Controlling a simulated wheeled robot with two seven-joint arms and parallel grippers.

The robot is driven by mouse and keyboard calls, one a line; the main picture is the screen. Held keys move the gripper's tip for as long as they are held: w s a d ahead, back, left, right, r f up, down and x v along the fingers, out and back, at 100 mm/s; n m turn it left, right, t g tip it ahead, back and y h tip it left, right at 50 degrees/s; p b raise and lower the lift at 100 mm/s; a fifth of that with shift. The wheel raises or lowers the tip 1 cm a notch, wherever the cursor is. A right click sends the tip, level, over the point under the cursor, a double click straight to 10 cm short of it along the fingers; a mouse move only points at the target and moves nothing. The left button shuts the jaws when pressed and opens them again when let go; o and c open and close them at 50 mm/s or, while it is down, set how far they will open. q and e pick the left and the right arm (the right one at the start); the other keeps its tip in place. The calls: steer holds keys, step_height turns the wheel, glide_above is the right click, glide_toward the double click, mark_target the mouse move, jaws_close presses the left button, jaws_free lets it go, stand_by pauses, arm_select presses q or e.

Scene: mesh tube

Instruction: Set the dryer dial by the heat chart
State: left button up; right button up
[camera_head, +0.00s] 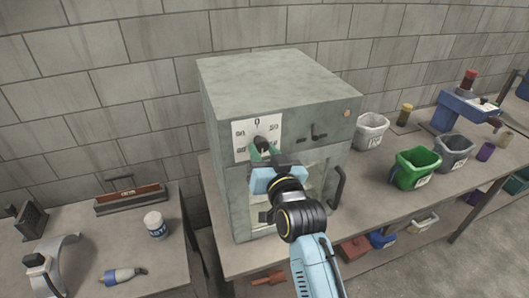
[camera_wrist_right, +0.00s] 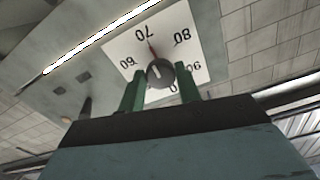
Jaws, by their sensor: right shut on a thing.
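The dryer is a grey-green metal cabinet (camera_head: 278,80) on the bench, with a white number plate (camera_head: 243,148) on its front. A dark round dial (camera_head: 260,142) sits in the middle of the plate. My right gripper (camera_head: 263,153) is shut on the dial, its green fingers on either side. In the right wrist view, the dial (camera_wrist_right: 161,73) sits between the fingertips (camera_wrist_right: 160,80). A thin red mark shows at the dial's edge, towards the 70; the plate (camera_wrist_right: 118,43) also has other numbers around the dial. I cannot make out a heat chart. My left gripper is not in view.
The dryer has a dark door handle (camera_head: 337,187) at its right. To the right stand a white bin (camera_head: 371,131), a green bin (camera_head: 417,168), a grey bin (camera_head: 455,152) and a blue machine (camera_head: 452,112). A white jar (camera_head: 155,225) stands on the left table.

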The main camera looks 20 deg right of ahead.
steer(key=o, duration=1)
steer(key=shift+c, duration=0.2)
steer(key=shift+s, duration=0.1)
steer(key=s+b, duration=0.2)
steer(key=s, duration=1.1)
steer(key=shift+d+b, duration=0.25)
steer(key=shift+b, duration=0.1)
steer(key=shift+s, duration=0.1)
